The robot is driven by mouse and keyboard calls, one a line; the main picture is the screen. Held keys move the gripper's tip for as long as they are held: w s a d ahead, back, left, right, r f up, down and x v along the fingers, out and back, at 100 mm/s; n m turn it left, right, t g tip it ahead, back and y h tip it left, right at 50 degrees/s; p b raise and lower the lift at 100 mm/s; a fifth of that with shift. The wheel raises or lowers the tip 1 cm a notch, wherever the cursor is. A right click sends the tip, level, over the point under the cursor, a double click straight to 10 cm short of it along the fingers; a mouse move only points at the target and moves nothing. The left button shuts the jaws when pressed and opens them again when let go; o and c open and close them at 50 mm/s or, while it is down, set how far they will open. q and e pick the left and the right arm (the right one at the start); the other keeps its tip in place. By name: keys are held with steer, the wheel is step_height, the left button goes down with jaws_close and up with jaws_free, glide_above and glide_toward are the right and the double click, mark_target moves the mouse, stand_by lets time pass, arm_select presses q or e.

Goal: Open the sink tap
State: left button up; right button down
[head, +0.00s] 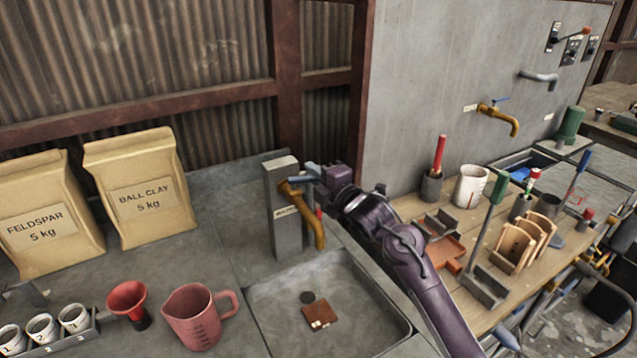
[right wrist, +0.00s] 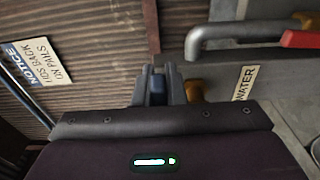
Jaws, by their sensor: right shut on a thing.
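The sink tap has a brass spout (head: 318,228) on a grey post (head: 283,210) at the back of the sink (head: 360,300). Its blue lever (head: 302,173) sticks out at the top. My right gripper (head: 316,176) reaches the lever from the right and is shut on it. In the right wrist view, the blue lever (right wrist: 157,92) shows between the fingers, with brass of the tap (right wrist: 193,90) just right of them. A WATER label (right wrist: 245,85) is beside it. No water shows at the spout. My left gripper is not in view.
A brown tile (head: 321,316) lies in the sink near the drain. A pink jug (head: 196,318) and red funnel (head: 127,298) stand left of it. Clay bags (head: 137,185) stand behind. The wooden bench (head: 410,208) at right is crowded. A second brass tap (head: 497,116) is on the wall.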

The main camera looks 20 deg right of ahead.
steer(key=shift+s+f+m+h+b, duration=0.2)
steer(key=shift+m+h+b, duration=0.2)
steer(key=shift+h, duration=0.2)
steer(key=shift+s+f+m+h+b, duration=0.1)
steer(key=shift+s+m+h+b, duration=0.15)
steer(key=shift+m+h, duration=0.25)
steer(key=shift+s+r+m+h+b, duration=0.2)
steer(key=shift+m+h+b, duration=0.15)
steer(key=shift+h, duration=0.45)
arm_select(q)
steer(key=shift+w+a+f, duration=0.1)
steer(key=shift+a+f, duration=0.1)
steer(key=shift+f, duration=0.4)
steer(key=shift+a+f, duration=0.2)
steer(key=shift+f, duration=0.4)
arm_select(e)
steer(key=c, duration=1.5)
jaws_free()
